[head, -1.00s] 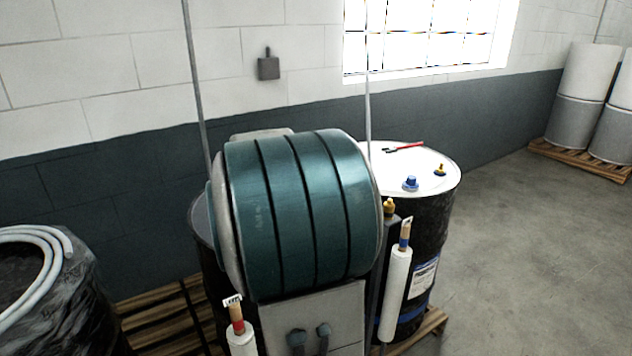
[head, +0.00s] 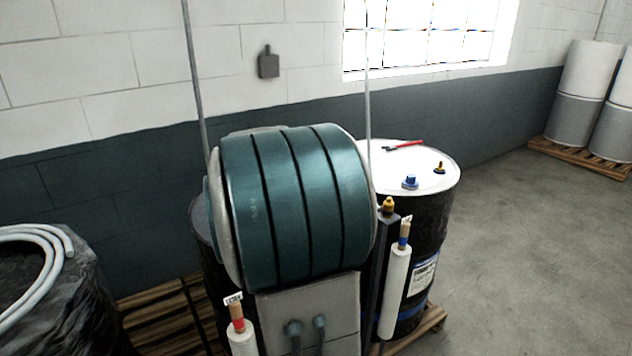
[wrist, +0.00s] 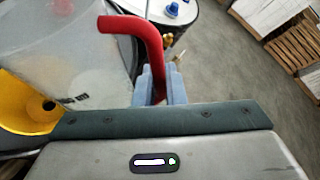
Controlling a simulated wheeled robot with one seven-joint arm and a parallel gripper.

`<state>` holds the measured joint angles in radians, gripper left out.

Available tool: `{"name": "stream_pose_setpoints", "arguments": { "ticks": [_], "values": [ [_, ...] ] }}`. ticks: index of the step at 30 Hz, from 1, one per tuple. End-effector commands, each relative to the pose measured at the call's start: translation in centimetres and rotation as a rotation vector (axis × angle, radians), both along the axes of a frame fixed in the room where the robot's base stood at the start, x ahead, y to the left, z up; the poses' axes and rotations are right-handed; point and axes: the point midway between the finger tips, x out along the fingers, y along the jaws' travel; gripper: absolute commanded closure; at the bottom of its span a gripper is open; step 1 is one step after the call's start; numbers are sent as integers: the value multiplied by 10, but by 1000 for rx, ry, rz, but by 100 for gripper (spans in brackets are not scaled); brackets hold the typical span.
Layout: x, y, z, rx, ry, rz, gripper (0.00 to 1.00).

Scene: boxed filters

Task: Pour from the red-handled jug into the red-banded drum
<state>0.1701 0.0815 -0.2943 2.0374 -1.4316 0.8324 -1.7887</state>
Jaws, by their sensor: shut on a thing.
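In the wrist view my gripper (wrist: 160,88) is shut on the red handle (wrist: 130,27) of a translucent jug (wrist: 80,60). The jug body fills the upper left, close to a yellow funnel (wrist: 18,118) at the left edge. I cannot tell the jug's tilt, nor see any liquid or stream. In the head view my teal arm hides the gripper, jug and funnel. A dark drum (head: 202,232) shows partly behind my arm on the left; its band is hidden, so I cannot confirm that it is the red-banded one.
A white-topped drum (head: 420,172) with a blue band stands right of my arm, with a red-handled tool (head: 405,146) and caps on its lid. A wrapped drum with a pale hose (head: 40,245) stands left. White drums (head: 585,95) stand far right.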

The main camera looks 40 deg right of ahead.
Motion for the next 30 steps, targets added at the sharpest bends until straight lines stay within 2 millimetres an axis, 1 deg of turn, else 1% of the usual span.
{"name": "stream_pose_setpoints", "arguments": {
  "ticks": [30],
  "values": [
    [0, 0, 5, -18, 85, 0, 100]
  ]
}}
